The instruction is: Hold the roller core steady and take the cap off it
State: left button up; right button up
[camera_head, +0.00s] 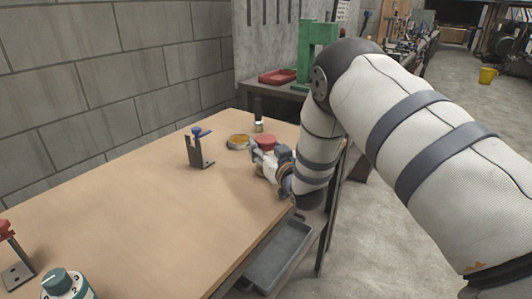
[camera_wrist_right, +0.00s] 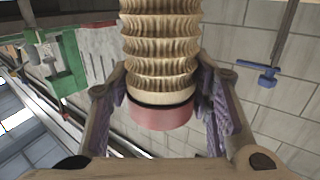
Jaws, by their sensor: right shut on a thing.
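The roller core (camera_wrist_right: 160,55) is a beige, ribbed tube in the right wrist view, with a dark ring near its end. The cap (camera_wrist_right: 161,114) is the smooth dull-red piece on that end; in the head view it shows as a red top (camera_head: 265,142) near the table's right edge. My right gripper (camera_head: 269,163) is shut on the roller core, with its fingers on both sides near the capped end. The exact contact is hard to see. Most of the core is hidden by the gripper in the head view. My left gripper is not in view.
A grey bracket with a blue handle (camera_head: 195,152), a yellowish round dish (camera_head: 238,142) and a dark bottle (camera_head: 258,115) stand nearby. A teal dial (camera_head: 62,282) and a red-topped fixture (camera_head: 12,262) are at the front left. The middle of the wooden table (camera_head: 140,215) is clear.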

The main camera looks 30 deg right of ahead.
aim_at(268, 140)
jog(key=r, duration=0.2)
jog(key=s+r+p, duration=0.1)
jog(key=r, duration=0.2)
jog(key=shift+s+a+r, duration=0.1)
jog(key=shift+a+r, duration=0.05)
jog(key=shift+r, duration=0.15)
jog(key=s+a+r, duration=0.1)
jog(key=s+r, duration=0.2)
jog(key=s, duration=0.3)
jog(key=s+a+r+p, duration=0.1)
jog(key=s+a+r, duration=0.1)
jog(key=s+r, duration=0.2)
jog(key=v, duration=0.2)
jog(key=shift+s+d, duration=0.25)
jog(key=shift+s, duration=0.05)
jog(key=o, duration=0.6)
jog(key=shift+r, duration=0.15)
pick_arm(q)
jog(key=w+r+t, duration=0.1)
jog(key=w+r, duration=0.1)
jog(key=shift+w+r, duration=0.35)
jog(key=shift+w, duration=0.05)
pick_arm(e)
grip_shut()
